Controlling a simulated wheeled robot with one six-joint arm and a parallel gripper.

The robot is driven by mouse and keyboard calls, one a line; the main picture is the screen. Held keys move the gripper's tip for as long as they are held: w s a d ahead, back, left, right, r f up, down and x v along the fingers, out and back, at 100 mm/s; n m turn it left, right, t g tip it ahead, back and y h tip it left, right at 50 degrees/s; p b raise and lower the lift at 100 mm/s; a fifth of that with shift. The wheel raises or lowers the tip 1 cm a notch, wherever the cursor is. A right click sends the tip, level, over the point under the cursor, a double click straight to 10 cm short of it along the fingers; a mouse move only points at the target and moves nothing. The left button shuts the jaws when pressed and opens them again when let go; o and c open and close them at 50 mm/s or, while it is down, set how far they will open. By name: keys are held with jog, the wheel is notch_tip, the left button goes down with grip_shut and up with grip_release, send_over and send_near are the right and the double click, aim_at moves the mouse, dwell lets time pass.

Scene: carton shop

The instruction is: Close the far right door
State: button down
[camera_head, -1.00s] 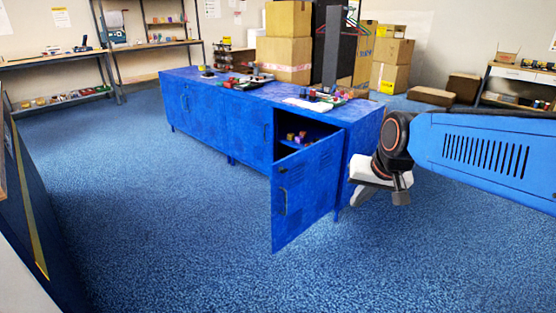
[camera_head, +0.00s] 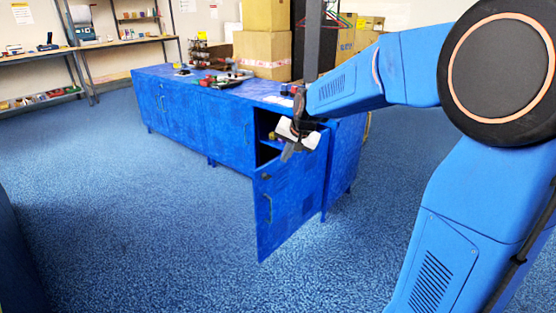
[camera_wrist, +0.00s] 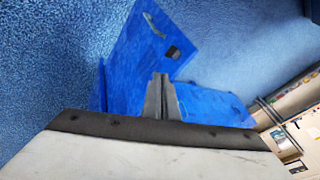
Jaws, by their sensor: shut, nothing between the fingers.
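The far right door (camera_head: 291,200) of the long blue cabinet (camera_head: 195,118) stands open, swung out toward the front with its handle at the left edge. The door also shows in the wrist view (camera_wrist: 140,58), with its handle near the top. My gripper (camera_head: 287,154) is at the door's upper edge, in front of the opening, and hides part of both. Whether it touches the door I cannot tell. In the wrist view my gripper (camera_wrist: 162,92) has its dark fingers together and nothing between them. The cabinet's other front doors look shut.
Small items and a dark post (camera_head: 312,45) are on the cabinet top. Cardboard boxes (camera_head: 265,45) are stacked behind it. Shelving (camera_head: 85,50) stands along the back left wall. The blue carpet (camera_head: 140,220) before the cabinet is clear.

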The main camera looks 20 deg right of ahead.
send_over(270, 176)
jog(key=s+d, duration=0.3)
notch_tip(270, 176, down, 8)
jog(key=r, duration=0.1)
jog(key=shift+w+a+f, duration=0.45)
jog(key=shift+w+a, duration=0.2)
jog(key=shift+a, duration=0.1)
jog(key=shift+w+a+f, duration=0.45)
jog(key=shift+w+a, duration=0.2)
jog(key=shift+a, duration=0.05)
jog(key=shift+w+a, duration=0.1)
